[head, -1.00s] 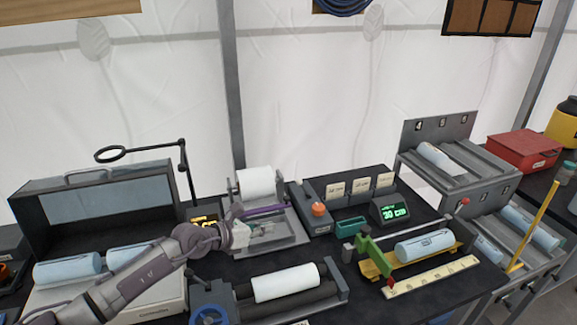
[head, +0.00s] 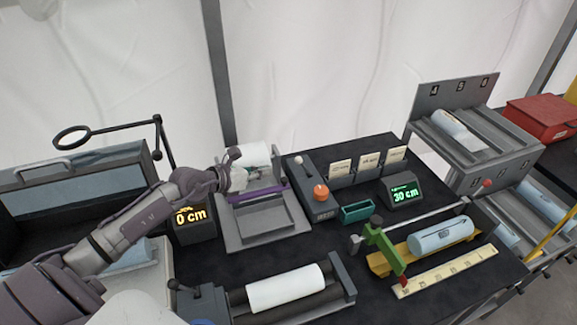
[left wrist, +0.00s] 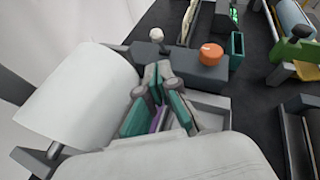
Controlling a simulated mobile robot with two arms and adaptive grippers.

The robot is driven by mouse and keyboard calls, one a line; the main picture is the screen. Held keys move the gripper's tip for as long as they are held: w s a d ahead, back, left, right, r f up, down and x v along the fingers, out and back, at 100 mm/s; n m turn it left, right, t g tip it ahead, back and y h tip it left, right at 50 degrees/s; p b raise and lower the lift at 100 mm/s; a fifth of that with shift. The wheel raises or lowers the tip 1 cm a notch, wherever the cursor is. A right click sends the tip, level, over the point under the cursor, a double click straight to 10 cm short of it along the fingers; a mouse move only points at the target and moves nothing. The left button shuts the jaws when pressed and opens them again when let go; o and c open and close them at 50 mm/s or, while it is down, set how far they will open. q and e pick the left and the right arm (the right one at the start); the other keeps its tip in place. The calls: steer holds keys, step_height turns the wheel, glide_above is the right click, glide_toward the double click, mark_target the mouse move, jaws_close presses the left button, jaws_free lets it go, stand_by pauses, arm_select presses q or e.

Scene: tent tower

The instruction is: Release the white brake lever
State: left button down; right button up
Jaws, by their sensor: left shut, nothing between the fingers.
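The white-knobbed lever (head: 299,161) stands up from a grey box with an orange knob (head: 320,192), right of the paper roll. It also shows in the left wrist view (left wrist: 155,36), beyond the fingers. My left gripper (head: 236,164) is in front of the white paper roll (head: 257,154), left of the lever and apart from it. In the left wrist view its teal-padded fingers (left wrist: 160,108) are shut and empty, over the grey tray and purple bar. Whether the fingers touch the roll is unclear. My right gripper is not in view.
A purple bar (head: 257,192) crosses the grey dispenser tray (head: 262,220). A yellow display (head: 191,217) reads 0 cm; a green one (head: 403,190) reads 30 cm. Card holders (head: 369,164) and a teal bin (head: 357,212) stand right of the lever box. Black table shows between the stations.

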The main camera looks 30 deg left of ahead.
arm_select(q)
steer(key=p+x, duration=0.1)
steer(key=x, duration=0.7)
steer(key=shift+w+d, duration=0.1)
steer(key=shift+w, duration=0.15)
steer(key=shift+w+d+f, duration=0.2)
steer(key=shift+w+f, duration=0.1)
steer(key=shift+w, duration=0.2)
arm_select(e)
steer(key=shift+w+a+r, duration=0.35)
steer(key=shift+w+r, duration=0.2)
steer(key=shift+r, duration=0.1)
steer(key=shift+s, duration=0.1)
